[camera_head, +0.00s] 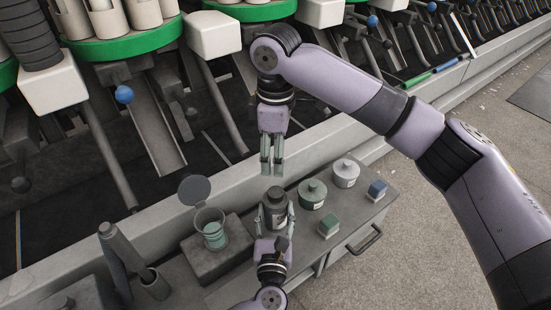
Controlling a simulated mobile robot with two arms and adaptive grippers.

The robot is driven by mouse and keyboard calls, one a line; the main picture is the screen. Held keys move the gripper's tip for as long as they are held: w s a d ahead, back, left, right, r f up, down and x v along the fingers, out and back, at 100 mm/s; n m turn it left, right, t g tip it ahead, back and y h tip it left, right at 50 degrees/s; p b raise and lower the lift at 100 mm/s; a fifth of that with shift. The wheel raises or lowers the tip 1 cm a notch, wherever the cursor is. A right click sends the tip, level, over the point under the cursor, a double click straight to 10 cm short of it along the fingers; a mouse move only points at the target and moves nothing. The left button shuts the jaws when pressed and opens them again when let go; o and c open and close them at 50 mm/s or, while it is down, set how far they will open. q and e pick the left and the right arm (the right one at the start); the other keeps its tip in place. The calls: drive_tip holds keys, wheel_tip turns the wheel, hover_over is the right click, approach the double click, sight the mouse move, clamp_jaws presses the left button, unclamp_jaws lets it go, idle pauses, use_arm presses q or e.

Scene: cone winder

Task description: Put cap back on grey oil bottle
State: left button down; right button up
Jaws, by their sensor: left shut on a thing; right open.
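The dark grey oil bottle (275,212) stands upright on the bench, a pale label on its front. My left gripper (275,222) comes from below, shut around the bottle's body with a finger on each side. A dark top (275,193) shows at the bottle's upper end; I cannot tell whether it is the cap or the bare neck. My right gripper (271,170) points down just above the bottle, apart from it. Its fingers are open, with only a narrow gap between them, and no cap is visible there.
A green-lidded jar (313,194) and a pale-lidded jar (346,174) stand right of the bottle, near a green block (328,226) and blue block (377,190). The winder's rail (150,230) runs behind.

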use_arm(q)
drive_tip(key=c, duration=0.6)
unclamp_jaws()
drive_tip(key=shift+c, duration=0.2)
drive_tip(key=s, duration=1.2)
drive_tip(key=shift+a, duration=0.3)
drive_tip(key=shift+s, duration=0.1)
